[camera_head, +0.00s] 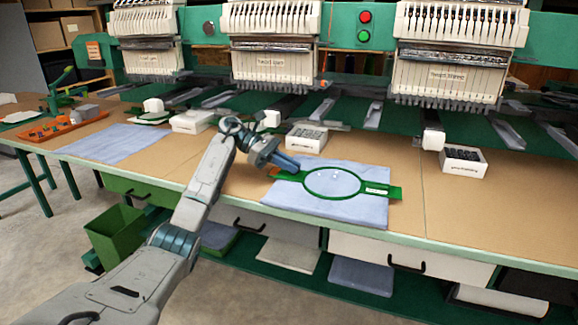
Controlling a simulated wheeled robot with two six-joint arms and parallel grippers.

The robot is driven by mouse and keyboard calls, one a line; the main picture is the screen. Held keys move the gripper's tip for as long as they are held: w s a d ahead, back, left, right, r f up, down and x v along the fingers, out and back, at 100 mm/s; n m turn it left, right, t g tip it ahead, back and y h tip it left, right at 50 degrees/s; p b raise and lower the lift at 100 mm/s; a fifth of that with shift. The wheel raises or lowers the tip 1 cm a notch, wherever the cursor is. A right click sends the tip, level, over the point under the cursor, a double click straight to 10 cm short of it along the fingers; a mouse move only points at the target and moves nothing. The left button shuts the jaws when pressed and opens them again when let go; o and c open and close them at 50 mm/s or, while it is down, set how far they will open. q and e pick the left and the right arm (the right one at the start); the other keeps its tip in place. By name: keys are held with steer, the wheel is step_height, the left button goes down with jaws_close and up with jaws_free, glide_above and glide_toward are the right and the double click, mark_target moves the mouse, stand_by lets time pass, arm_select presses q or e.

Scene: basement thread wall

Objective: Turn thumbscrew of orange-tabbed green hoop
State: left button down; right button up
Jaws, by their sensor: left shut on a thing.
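A green oval hoop (307,187) lies on a blue-grey cloth (354,214) on the table, with a green bracket at each end. A bit of orange (274,172) shows at its left end, beside the gripper. My left gripper (289,165) reaches in from the left and is shut at the hoop's left end, where the thumbscrew is hidden by the fingers. My right gripper is not in view.
White boxes (308,139) of dark spools stand behind the hoop, and another box (462,160) stands to the right. An orange tray (62,127) and a second cloth (115,142) lie at left. Embroidery heads (270,45) hang over the back.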

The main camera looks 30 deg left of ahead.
arm_select(q)
steer(key=c, duration=1.5)
jaws_free()
steer(key=v, duration=0.9)
steer(key=shift+a+r, duration=0.2)
steer(key=shift+a, duration=0.05)
steer(key=shift+s+a+r, duration=0.15)
steer(key=shift+a+r, duration=0.05)
steer(key=shift+a, duration=0.35)
steer(key=shift+f, duration=0.1)
